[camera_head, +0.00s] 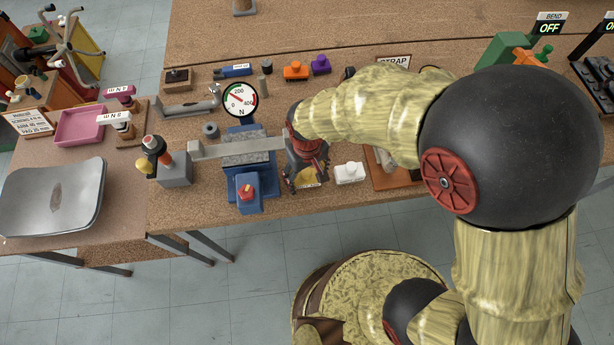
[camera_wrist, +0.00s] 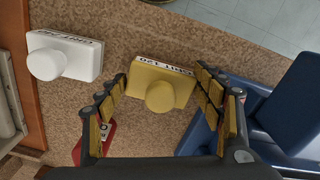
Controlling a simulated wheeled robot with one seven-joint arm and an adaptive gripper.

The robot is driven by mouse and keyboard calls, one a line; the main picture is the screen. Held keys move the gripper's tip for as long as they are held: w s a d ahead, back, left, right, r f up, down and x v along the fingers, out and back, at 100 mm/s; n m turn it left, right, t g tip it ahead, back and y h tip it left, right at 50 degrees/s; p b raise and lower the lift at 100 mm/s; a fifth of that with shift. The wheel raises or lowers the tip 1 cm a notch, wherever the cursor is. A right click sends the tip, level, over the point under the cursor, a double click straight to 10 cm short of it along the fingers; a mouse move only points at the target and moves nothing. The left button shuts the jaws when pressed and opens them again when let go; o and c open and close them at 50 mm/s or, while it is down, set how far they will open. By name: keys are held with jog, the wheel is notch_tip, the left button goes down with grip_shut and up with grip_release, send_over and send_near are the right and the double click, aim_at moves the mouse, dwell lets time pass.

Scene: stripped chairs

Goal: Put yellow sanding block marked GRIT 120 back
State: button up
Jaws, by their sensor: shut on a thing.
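The yellow sanding block (camera_wrist: 172,94) has a round knob and a label reading GRIT 120 along its edge. It sits between the two fingers of my gripper (camera_wrist: 158,82) in the wrist view, and my gripper is shut on it. In the head view my gripper (camera_head: 306,180) points down near the bench's front edge and mostly hides the block. Whether the block touches the bench cannot be told. A white sanding block (camera_wrist: 65,57) with a knob and a GRIT label, number unclear, lies to its left in the wrist view; it also shows in the head view (camera_head: 350,172), right of my gripper.
A blue fixture (camera_head: 249,192) with a force dial (camera_head: 240,99) and a metal bar stands just left of my gripper. A brown tray (camera_head: 393,179) lies right of the white block, partly behind my arm. A grey post (camera_head: 175,169) stands farther left.

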jog(key=shift+f, duration=0.2)
jog(key=o, duration=0.7)
jog(key=shift+f, duration=0.1)
jog(key=shift+c, duration=0.2)
jog(key=o, duration=0.4)
jog(key=shift+c, duration=0.2)
jog(key=shift+o, duration=0.4)
jog(key=shift+r, duration=0.2)
